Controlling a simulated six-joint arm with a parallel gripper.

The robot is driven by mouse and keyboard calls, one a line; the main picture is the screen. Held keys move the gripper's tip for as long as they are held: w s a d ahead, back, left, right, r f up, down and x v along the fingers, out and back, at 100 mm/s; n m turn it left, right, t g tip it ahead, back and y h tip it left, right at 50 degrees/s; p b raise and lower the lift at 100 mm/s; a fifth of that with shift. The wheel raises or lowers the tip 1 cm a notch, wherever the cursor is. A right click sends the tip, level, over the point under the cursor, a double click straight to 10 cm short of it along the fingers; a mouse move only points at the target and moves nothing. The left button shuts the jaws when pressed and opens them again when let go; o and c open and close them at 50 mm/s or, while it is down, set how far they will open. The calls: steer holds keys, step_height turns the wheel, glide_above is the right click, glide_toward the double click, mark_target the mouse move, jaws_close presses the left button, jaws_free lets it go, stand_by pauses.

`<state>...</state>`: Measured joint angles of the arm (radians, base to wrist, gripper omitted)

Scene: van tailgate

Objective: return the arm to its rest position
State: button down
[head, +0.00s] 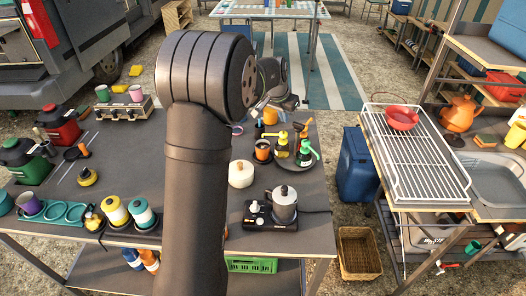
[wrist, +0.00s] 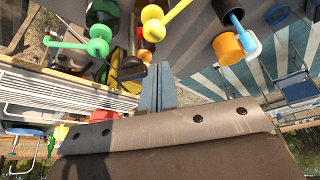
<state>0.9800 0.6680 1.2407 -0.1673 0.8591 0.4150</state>
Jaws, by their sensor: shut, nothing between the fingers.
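My arm rises through the middle of the head view and bends away over the far part of the dark table (head: 140,205). My gripper is partly hidden behind the arm there. In the wrist view its two blue-grey fingers (wrist: 160,72) are together, with nothing between them. A yellow pump bottle (head: 282,147) and a green one (head: 305,154) stand on a dark round tray near the table's right edge. They also show near the fingers in the wrist view, the green one (wrist: 97,47) at left and the yellow one (wrist: 154,26) above.
A moka pot (head: 284,203) stands on a small hob (head: 262,217) at front right. A cream lidded pot (head: 241,174) is behind it. Jerrycans (head: 58,124) and cups fill the left side. A rack with a red bowl (head: 402,117) stands right, past a gap.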

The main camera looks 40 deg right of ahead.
mark_target(282, 133)
steer(key=shift+r, duration=0.5)
steer(key=shift+f, duration=2.6)
